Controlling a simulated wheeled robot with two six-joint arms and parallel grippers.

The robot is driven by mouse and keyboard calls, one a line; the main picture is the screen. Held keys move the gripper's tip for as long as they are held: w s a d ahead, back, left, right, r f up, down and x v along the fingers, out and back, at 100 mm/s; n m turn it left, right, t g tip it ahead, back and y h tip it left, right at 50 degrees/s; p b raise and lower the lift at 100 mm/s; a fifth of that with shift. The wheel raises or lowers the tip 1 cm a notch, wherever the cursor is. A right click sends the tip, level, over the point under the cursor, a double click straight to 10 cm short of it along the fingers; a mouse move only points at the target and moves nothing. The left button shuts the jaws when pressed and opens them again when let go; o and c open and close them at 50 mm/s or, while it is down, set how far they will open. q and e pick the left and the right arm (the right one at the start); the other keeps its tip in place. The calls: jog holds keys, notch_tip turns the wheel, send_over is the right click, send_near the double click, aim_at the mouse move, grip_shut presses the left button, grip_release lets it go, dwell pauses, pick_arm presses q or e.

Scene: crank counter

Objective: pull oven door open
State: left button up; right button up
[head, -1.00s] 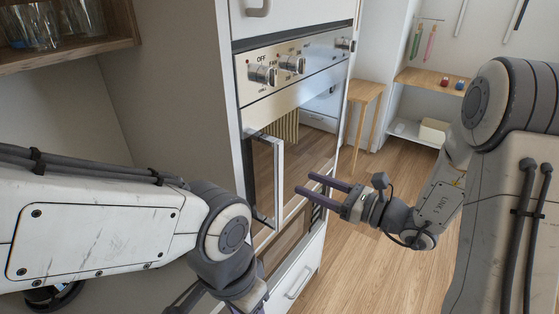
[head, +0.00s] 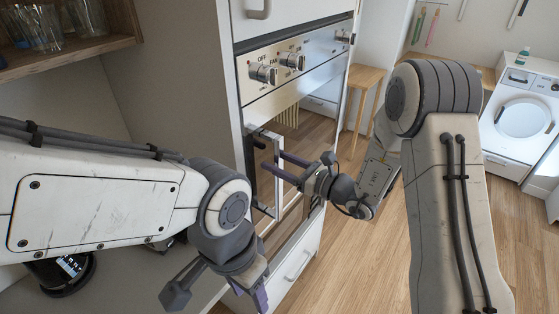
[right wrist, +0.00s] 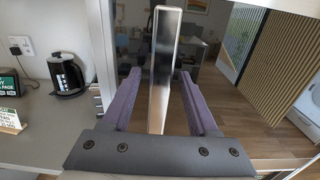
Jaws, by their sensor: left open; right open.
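The oven door (head: 320,125) is a dark, mirror-like panel below the control strip and looks shut. Its upright metal handle (head: 278,200) stands out from the door's left side. In the right wrist view the handle bar (right wrist: 165,65) stands upright between the two purple fingers. My right gripper (head: 271,159) is open, with its fingers on either side of the handle and not closed on it. The right gripper also shows in its wrist view (right wrist: 161,74). My left gripper (head: 215,290) is open and empty, low in front of the counter, away from the door.
Oven knobs (head: 264,73) sit above the door. A drawer (head: 295,262) is below it. A wooden stool (head: 365,80) and a white washing machine (head: 522,118) stand farther back. A kettle (right wrist: 66,75) is on the counter. The wooden floor to the right is clear.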

grip_shut()
jog(key=shift+s, duration=0.1)
dwell(1.2)
